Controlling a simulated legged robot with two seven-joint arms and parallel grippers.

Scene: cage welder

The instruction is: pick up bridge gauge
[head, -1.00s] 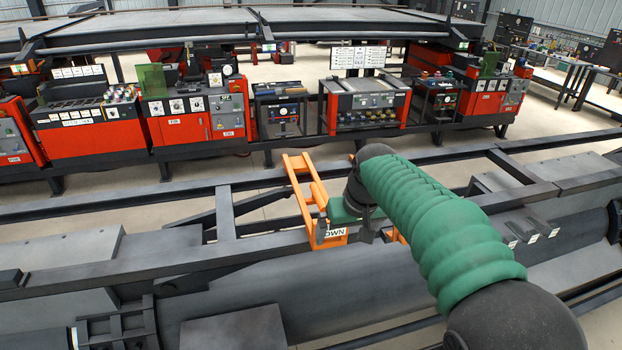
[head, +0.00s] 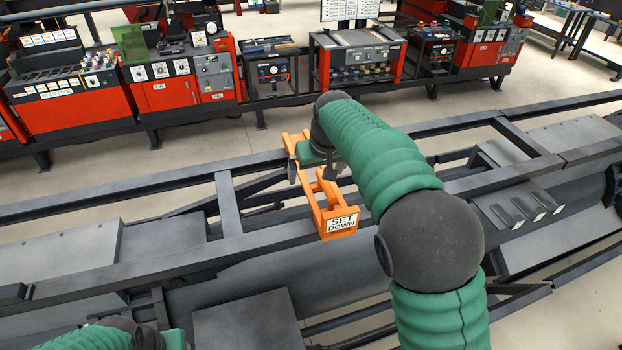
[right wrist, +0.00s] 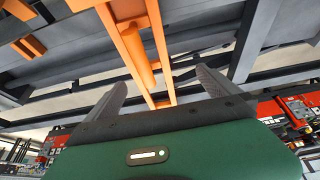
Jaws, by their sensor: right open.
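An orange frame (head: 318,209), apparently the bridge gauge, lies across the dark rails in the middle of the head view. Its near end carries a white "SET DOWN" label. In the right wrist view its long orange bars (right wrist: 130,46) and a round orange grip bar (right wrist: 142,66) run up the picture. My right gripper (head: 311,172) is over the far part of the frame and partly hides it. In the right wrist view its dark fingers (right wrist: 161,80) are spread and empty, with orange bars showing between and beyond them. Contact cannot be made out. My left gripper's jaws are not visible.
Dark rails and beams (head: 230,205) surround the orange frame. Several small plates (head: 520,208) lie on the bed at right. Red machine cabinets (head: 180,90) stand behind, across a strip of floor. Part of my left arm (head: 105,336) shows at the lower left.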

